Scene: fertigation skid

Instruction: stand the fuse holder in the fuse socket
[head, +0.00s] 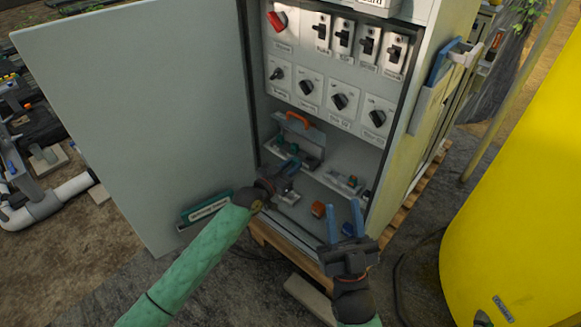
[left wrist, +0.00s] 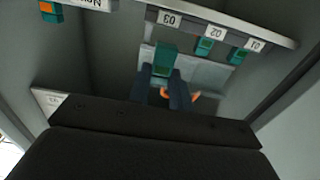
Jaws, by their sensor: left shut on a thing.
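My left gripper (head: 284,174) reaches into the open grey cabinet, in front of its lower part. In the left wrist view its two dark blue fingers (left wrist: 164,88) are shut on a small green fuse holder (left wrist: 165,64). The holder is near a white strip marked 03, 02 and 01 (left wrist: 215,22). Two more green blocks with orange windows sit at the strip's 02 (left wrist: 205,45) and 01 (left wrist: 238,55) marks. I cannot tell the fuse socket apart, nor whether the held holder touches anything. My right gripper (head: 344,217) is open and empty, in front of the cabinet's lower right.
The cabinet door (head: 140,110) stands open at left. An orange handle (head: 300,119) is above the inner tray. A small block with an orange face (head: 318,209) lies on the cabinet floor. Rotary switches (head: 340,101) are above. A yellow tank (head: 525,200) stands at right.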

